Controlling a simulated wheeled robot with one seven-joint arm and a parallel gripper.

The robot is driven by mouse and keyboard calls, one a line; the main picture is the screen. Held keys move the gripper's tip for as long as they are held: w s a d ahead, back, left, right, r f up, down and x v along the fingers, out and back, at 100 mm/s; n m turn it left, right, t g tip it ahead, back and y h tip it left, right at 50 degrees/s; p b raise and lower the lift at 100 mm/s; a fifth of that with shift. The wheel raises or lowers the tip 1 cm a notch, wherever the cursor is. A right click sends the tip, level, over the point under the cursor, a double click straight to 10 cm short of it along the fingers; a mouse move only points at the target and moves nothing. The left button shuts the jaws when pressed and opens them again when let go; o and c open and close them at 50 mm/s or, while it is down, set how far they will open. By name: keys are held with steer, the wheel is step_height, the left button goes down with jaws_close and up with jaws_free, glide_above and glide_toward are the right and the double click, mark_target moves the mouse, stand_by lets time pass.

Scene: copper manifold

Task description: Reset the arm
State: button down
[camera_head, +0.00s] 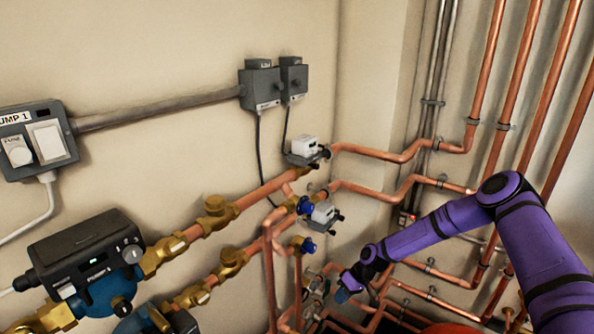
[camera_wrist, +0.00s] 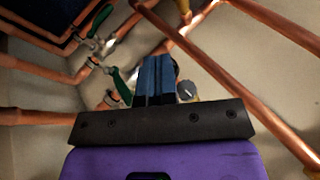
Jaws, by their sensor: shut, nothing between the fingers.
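My purple arm (camera_head: 445,228) reaches in from the right in the head view, bent at a raised elbow, with its forearm sloping down to the left. My gripper (camera_head: 342,295) is at the end of it, low among the copper pipes near the wall. In the wrist view my gripper (camera_wrist: 156,72) shows its two blue fingers together, with nothing held. Whether the fingertips touch a pipe or fitting cannot be told.
Copper pipes (camera_head: 370,152) run along the wall and surround the gripper. Green-handled valves (camera_wrist: 119,86) and a grey knob (camera_wrist: 187,90) are close to the fingers. A pump (camera_head: 95,262), a switch box (camera_head: 40,140) and grey wall boxes (camera_head: 262,88) are farther left.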

steer(key=s+d+r+t+h, duration=0.1)
steer(key=s+d+r+h, duration=0.15)
steer(key=r, duration=1.15)
steer(key=s+d+r+m+t+h, duration=0.15)
steer(key=d+r, duration=0.25)
steer(key=r, duration=0.9)
steer(key=s+d+r+h, duration=0.3)
steer(key=d+r, duration=0.1)
steer(key=r, duration=1)
steer(key=s+d+r+m+t, duration=0.3)
steer(key=s+r+m, duration=0.1)
steer(key=s+r, duration=1.55)
steer(key=s+m+t, duration=0.1)
steer(key=s, duration=0.9)
steer(key=shift+s+d+f, duration=0.15)
steer(key=shift+d+f, duration=0.15)
steer(key=shift+a+t, duration=0.1)
steer(key=shift+t, duration=0.15)
